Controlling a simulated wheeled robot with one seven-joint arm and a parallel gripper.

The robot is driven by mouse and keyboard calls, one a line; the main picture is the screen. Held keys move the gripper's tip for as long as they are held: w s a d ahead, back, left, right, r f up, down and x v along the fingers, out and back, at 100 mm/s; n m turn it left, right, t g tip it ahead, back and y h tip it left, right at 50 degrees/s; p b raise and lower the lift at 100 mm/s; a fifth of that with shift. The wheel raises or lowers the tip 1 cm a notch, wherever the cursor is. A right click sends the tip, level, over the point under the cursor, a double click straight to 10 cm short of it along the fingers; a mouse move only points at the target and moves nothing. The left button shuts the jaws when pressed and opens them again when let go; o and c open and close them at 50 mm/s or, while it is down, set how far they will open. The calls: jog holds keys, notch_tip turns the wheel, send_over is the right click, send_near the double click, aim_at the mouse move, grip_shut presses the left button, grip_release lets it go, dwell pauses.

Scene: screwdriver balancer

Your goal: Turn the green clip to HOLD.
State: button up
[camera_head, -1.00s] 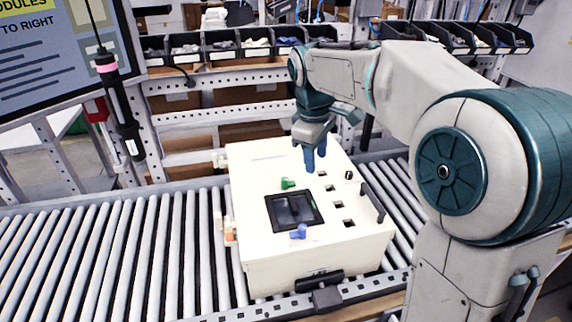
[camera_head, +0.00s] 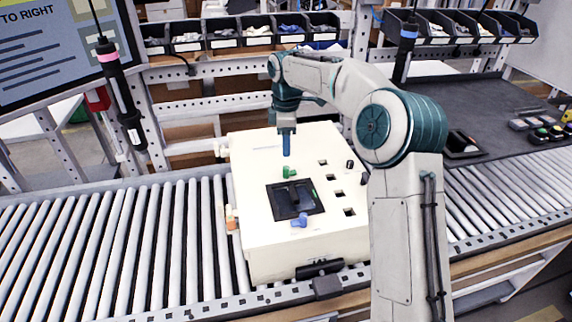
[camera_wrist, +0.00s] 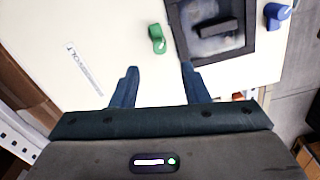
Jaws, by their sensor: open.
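The green clip (camera_head: 289,172) is a small knob on top of the cream box (camera_head: 262,150), beside the upper edge of a dark recessed panel (camera_head: 279,205). In the wrist view the green clip (camera_wrist: 157,38) lies beyond my fingertips, between their lines and apart from both. My gripper (camera_wrist: 159,70) has its two blue fingers spread with nothing between them. In the head view my gripper (camera_head: 286,153) points down just above and behind the clip. A blue clip (camera_head: 300,220) sits at the panel's lower edge. A printed label (camera_wrist: 84,68) shows; I cannot read a HOLD mark.
The box rests on a roller conveyor (camera_head: 130,240). A hanging screwdriver (camera_head: 122,98) is at left, another (camera_head: 405,50) behind my arm. Bins (camera_head: 222,35) line the back. The rollers left of the box are clear.

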aim_at(286, 168)
notch_tip(286, 168, down, 8)
jog(key=shift+f+p, duration=0.15)
jog(key=shift+p, duration=0.25)
